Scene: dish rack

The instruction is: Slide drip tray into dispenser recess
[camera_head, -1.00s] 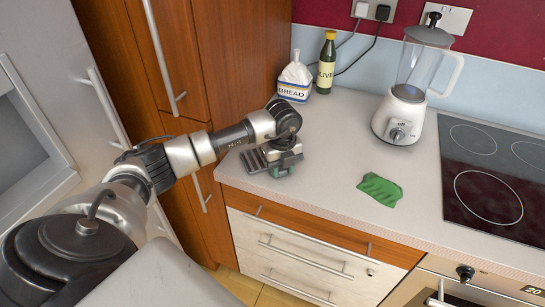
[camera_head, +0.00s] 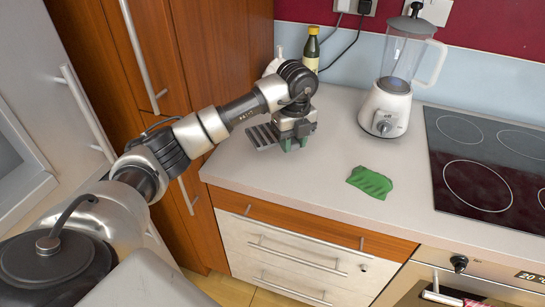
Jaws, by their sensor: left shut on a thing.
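The drip tray (camera_head: 261,137) is a dark grey slatted plate. My left gripper (camera_head: 289,145), with green fingertips, is shut on it at the tray's right side. The slats stick out to the left of the gripper. The tray appears raised over the left part of the counter, though its exact height is hard to tell. The wrist hides the gripped edge. I cannot make out a dispenser or its recess in this view. My right gripper is not in view.
A green cloth (camera_head: 370,182) lies on the counter (camera_head: 310,190). A blender (camera_head: 387,108) stands behind it, left of the black hob (camera_head: 480,165). A bottle (camera_head: 311,50) stands behind my wrist. A tall wooden cabinet (camera_head: 230,60) borders the counter's left side.

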